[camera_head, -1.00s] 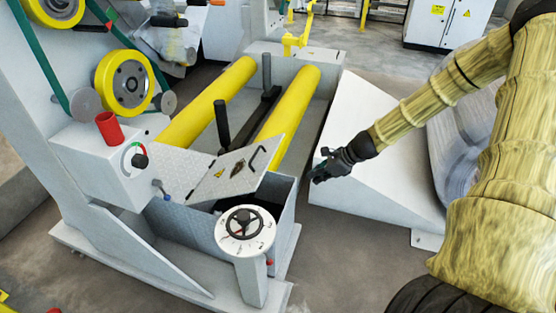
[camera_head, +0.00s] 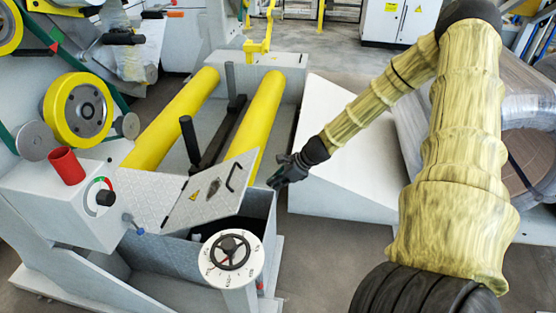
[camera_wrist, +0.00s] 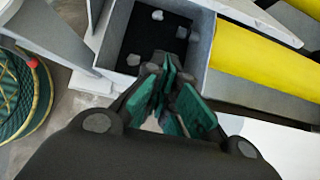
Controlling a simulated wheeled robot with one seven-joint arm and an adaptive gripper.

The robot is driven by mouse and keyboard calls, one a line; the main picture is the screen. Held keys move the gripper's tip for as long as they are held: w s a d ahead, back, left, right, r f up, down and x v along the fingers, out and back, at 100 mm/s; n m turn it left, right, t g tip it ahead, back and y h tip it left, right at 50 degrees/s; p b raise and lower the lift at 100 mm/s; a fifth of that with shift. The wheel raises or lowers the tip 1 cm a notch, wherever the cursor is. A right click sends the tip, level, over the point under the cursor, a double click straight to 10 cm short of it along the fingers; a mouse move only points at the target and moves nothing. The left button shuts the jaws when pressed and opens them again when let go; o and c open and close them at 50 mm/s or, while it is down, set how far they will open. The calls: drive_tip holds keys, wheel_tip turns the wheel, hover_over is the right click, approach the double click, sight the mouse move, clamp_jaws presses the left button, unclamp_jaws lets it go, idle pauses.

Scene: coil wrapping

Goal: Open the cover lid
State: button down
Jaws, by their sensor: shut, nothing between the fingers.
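The cover lid (camera_head: 208,192) is a grey checkered plate with a black bar handle and warning stickers. In the head view it stands tilted up over a grey box (camera_head: 262,222), whose dark inside shows under it. The wrist view shows an open-topped box (camera_wrist: 202,45) with a dark inside and pale lumps, beyond my fingertips. I cannot make out the lid there. My gripper (camera_head: 276,184) is shut and empty, just right of the lid and box in the head view, apart from the handle. Its dark green fingers also show in the wrist view (camera_wrist: 172,88).
A white handwheel pedestal (camera_head: 240,270) stands in front of the box. Two yellow rollers (camera_head: 262,105) lie behind it. A white sloped block (camera_head: 335,150) is behind my gripper, and a wrapped coil (camera_head: 525,150) is at right. A control box with a red cup (camera_head: 66,165) is at left.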

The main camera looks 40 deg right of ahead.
drive_tip(key=w+a, duration=0.1)
drive_tip(key=w, duration=0.1)
drive_tip(key=w+a+f, duration=0.1)
drive_tip(key=w+a, duration=0.1)
drive_tip(key=shift+w+a, duration=0.25)
drive_tip(key=shift+a, duration=0.05)
idle(0.6)
idle(0.4)
